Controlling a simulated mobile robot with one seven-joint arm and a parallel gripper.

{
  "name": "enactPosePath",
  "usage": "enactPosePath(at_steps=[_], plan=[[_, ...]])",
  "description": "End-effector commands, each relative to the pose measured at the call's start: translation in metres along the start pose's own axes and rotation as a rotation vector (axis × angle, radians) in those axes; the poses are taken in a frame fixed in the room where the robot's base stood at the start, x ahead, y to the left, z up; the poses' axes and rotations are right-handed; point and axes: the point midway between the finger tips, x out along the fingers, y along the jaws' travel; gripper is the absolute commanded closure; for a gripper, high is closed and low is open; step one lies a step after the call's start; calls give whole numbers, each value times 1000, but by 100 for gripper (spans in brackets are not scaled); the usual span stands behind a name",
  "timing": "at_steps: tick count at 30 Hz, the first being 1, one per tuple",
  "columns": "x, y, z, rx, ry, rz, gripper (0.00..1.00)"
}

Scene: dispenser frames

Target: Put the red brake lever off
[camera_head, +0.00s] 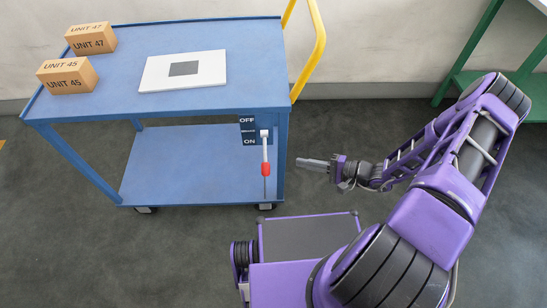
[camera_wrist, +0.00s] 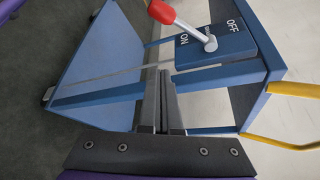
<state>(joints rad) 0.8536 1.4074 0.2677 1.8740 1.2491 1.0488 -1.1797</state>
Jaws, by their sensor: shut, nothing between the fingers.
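The brake lever is a pale rod with a red grip (camera_head: 266,169), on the front right of a blue cart (camera_head: 230,95). It hangs down from its pivot, on the ON side of a dark blue plate (camera_head: 248,127) marked OFF above and ON below. In the wrist view the red grip (camera_wrist: 161,11) is at the top and the rod slants to its pivot on the plate (camera_wrist: 240,46). My gripper (camera_head: 299,162) is to the right of the lever, apart from it. Its fingers (camera_wrist: 161,74) are together and empty, below the lever in the wrist view.
Two cardboard boxes, UNIT 47 (camera_head: 92,40) and UNIT 45 (camera_head: 68,77), and a white board (camera_head: 155,76) are on the cart's top. A yellow handle (camera_head: 316,50) rises at its right end. A green rack (camera_head: 470,55) stands at right. Floor between cart and rack is clear.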

Motion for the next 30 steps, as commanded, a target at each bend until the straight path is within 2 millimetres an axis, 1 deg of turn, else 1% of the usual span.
enactPosePath(at_steps=[4, 13, 17, 20, 30], plan=[[1, -2, 2, -8, 3, -28, 100], [2, -2, 2, -8, 3, -25, 100], [11, -2, 2, -8, 2, -25, 100], [26, -2, 2, -7, 0, -23, 100], [98, -3, 2, -8, 0, -24, 100]])
